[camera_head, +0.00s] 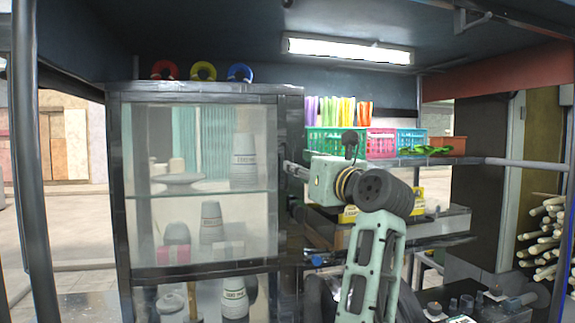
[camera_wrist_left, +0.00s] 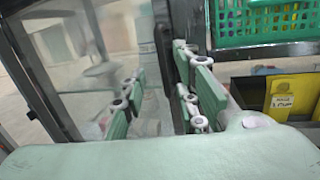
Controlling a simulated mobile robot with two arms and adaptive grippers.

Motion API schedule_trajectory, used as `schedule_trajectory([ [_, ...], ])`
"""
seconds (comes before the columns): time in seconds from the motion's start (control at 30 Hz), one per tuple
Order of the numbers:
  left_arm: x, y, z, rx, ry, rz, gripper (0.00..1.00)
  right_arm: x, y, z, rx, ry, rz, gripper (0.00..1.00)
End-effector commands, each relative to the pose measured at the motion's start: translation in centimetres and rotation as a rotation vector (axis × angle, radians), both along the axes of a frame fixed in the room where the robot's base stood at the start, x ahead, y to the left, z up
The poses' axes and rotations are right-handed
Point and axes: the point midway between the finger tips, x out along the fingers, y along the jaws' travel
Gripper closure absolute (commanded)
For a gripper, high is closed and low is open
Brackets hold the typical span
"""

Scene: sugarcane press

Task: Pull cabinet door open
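The cabinet (camera_head: 115,190) stands at the left in the head view, and its glass door (camera_head: 155,235) in a dark frame appears closed. White cones and other wares show behind the glass. My left gripper (camera_head: 288,168) is at the door's right edge, at about mid-height, mostly seen from behind the wrist. In the left wrist view, its fingers (camera_wrist_left: 160,65) are apart, facing the glass door (camera_wrist_left: 85,60). A dark vertical bar, apparently the door handle (camera_wrist_left: 163,45), shows beyond and between the fingertips. I cannot tell whether they touch it. My right gripper is in neither view.
A shelf (camera_head: 465,160) right of the cabinet carries a green basket (camera_head: 322,143) and other bins. Yellow labelled boxes (camera_wrist_left: 292,95) sit below the basket. Three coloured rings, including a yellow one (camera_head: 203,71), rest on the cabinet. Pale canes (camera_head: 545,230) are stacked far right.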

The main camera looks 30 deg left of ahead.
Motion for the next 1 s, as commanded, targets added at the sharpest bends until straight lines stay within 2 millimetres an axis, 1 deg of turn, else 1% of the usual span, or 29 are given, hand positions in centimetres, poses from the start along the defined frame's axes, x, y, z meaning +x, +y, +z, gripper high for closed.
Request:
schedule_trajectory([
  [0.1, 0.0, -0.4, 0.3, -0.085, -0.008, -0.022, 0.72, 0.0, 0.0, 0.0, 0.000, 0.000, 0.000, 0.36],
  [0.2, 0.2, 0.0, 0.4, -0.105, -0.010, -0.025, 0.72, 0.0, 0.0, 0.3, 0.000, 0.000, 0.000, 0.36],
  [0.27, 0.6, 0.6, 0.4, -0.106, -0.009, -0.024, 0.72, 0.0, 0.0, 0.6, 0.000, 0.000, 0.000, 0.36],
  [0.53, 2.6, 4.5, 0.5, -0.102, -0.007, -0.021, 0.72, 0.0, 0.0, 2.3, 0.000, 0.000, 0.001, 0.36],
  [0.7, 3.5, 5.9, 0.4, -0.101, -0.008, -0.024, 0.72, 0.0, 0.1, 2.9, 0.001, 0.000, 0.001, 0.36],
  [1.0, 3.8, 6.3, 0.2, -0.102, -0.010, -0.025, 0.72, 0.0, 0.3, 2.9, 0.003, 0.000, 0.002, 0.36],
])
